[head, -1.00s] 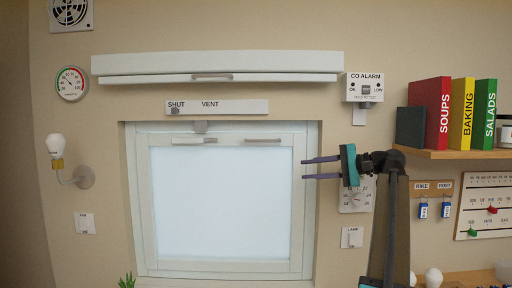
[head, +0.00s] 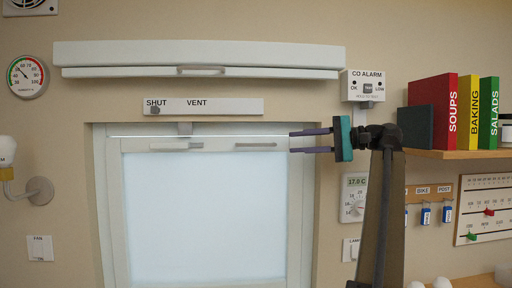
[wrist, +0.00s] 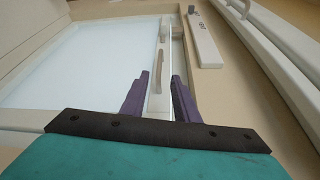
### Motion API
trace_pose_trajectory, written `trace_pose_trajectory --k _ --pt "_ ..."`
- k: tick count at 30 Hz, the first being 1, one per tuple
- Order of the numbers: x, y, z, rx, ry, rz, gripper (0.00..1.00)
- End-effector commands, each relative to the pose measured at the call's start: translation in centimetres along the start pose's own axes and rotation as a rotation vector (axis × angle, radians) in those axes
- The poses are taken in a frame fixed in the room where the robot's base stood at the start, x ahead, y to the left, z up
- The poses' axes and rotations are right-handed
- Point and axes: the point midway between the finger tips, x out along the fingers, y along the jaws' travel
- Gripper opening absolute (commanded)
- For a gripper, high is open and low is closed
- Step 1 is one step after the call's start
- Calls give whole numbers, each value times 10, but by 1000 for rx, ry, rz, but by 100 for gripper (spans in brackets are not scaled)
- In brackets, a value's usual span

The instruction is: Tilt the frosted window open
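The frosted window (head: 208,215) sits in a pale frame recessed in the wall, with a thin bright gap along the top of its sash. A grey tab (head: 185,128) stands at the top of the frame. My gripper (head: 291,142) is open and empty, its purple fingers pointing left by the window's upper right corner.
Above the window is a SHUT/VENT plate (head: 215,106), its knob (head: 155,111) under SHUT. A long white housing with a handle (head: 201,70) juts out higher up. To the right are a CO alarm (head: 363,86) and a shelf (head: 460,154) with books.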

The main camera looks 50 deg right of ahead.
Motion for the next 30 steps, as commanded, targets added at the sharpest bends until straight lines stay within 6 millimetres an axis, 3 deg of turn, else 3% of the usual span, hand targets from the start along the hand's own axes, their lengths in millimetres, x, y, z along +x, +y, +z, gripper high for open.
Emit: trace_pose_trajectory --k 11,30 --pt "15 0 0 1 2 0 28" --pt "102 -1 0 1 1 0 28"
